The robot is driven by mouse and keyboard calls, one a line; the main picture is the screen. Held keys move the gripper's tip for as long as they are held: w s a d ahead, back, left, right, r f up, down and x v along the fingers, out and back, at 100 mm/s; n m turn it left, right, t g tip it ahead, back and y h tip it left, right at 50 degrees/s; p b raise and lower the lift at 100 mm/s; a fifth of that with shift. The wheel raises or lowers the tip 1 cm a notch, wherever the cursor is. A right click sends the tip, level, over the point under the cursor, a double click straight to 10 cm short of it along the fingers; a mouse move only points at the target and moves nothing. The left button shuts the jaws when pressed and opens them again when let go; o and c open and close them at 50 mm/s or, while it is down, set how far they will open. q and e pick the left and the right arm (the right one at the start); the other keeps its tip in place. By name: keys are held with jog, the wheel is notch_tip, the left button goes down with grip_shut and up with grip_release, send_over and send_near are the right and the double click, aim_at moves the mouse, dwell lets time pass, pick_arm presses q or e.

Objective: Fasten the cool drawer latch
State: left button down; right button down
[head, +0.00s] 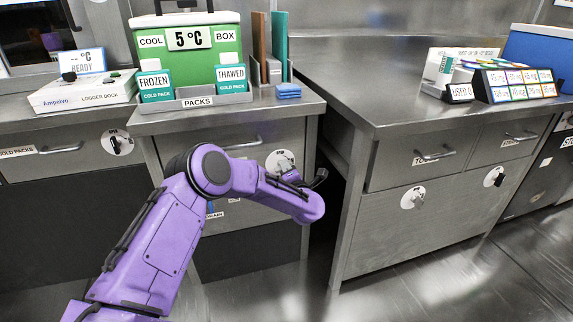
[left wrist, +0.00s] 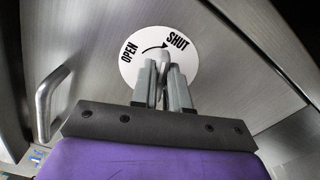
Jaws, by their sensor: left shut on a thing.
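The latch is a white round plate (left wrist: 133,72) marked OPEN and SHUT with a curved arrow from OPEN to SHUT. It is on the steel drawer front, and in the head view it shows partly behind my arm (head: 281,158). My left gripper (left wrist: 162,90) is shut on the latch's grey lever (left wrist: 164,58), whose top lies between the two words, nearer SHUT. The drawer's bar handle (left wrist: 50,98) is left of the latch, and also shows in the head view (head: 247,144). In the head view my purple arm hides most of my left gripper. My right gripper is not in view.
A green cool box (head: 180,62) reading 5 °C stands on the cabinet above, behind a packs tray (head: 225,97). A logger dock (head: 85,92) is at left. The right-hand bench (head: 390,85) has a projecting corner near my forearm. Open floor lies in front.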

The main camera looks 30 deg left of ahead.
pick_arm(q)
jog(key=shift+f+m+p, duration=0.15)
jog(key=shift+m+p, duration=0.75)
jog(key=shift+m, duration=1.2)
jog(key=c, duration=1.1)
grip_release()
jog(key=shift+d, duration=0.1)
jog(key=p+v, duration=0.2)
jog(key=v, duration=0.8)
jog(key=shift+s, duration=0.25)
